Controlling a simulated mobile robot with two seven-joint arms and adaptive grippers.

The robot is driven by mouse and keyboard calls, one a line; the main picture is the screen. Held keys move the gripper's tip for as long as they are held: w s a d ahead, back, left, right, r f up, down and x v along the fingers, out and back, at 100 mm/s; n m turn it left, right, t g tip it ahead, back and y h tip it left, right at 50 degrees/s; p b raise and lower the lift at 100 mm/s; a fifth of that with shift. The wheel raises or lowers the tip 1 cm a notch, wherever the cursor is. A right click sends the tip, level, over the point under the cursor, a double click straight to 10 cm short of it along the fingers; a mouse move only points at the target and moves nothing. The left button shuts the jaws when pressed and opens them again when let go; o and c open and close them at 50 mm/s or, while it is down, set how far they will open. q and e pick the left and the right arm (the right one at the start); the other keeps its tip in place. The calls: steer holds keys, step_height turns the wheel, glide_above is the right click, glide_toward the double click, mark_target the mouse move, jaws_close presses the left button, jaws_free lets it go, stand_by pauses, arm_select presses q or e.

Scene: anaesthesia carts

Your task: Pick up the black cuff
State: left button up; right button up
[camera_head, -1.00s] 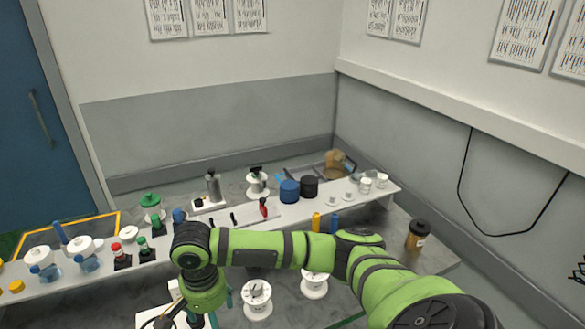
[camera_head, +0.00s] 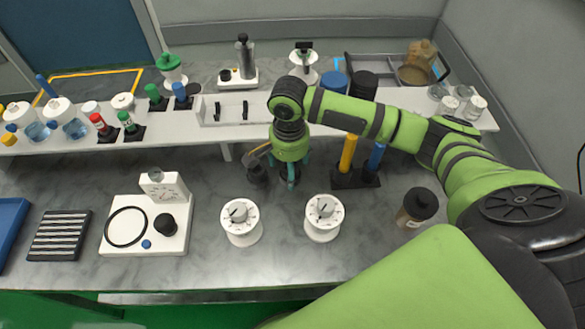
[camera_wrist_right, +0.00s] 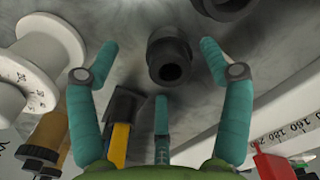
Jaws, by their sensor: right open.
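In the head view a thick black roll (camera_head: 363,85) stands on the raised shelf beside a blue one, behind my right arm; it may be the black cuff. My right gripper (camera_head: 291,178) points down over the worktop in front of the shelf. A small dark round piece (camera_head: 257,172) lies just left of it. In the right wrist view my right gripper (camera_wrist_right: 160,60) is open, with a short black hollow cylinder (camera_wrist_right: 169,58) between its spread fingers, apart from them. I cannot tell which black piece is the cuff. My left gripper is out of view.
Two white dial spools (camera_head: 241,222) (camera_head: 323,217) stand in front of my right gripper. A yellow tube (camera_head: 348,154) and a blue tube (camera_head: 375,157) stand to its right, near a brown bottle (camera_head: 416,207). A white gauge board (camera_head: 147,226) lies left.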

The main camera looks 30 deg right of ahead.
steer(key=f, duration=0.3)
steer(key=shift+w+d+f+p, duration=0.15)
steer(key=shift+w+f+p, duration=0.2)
steer(key=shift+w, duration=0.05)
steer(key=shift+f, duration=0.3)
steer(key=c, duration=1.3)
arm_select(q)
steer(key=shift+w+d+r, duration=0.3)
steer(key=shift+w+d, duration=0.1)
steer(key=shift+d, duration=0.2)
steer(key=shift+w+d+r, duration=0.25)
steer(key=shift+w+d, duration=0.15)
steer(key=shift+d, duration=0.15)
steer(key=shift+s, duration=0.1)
arm_select(e)
steer(key=shift+r, duration=0.1)
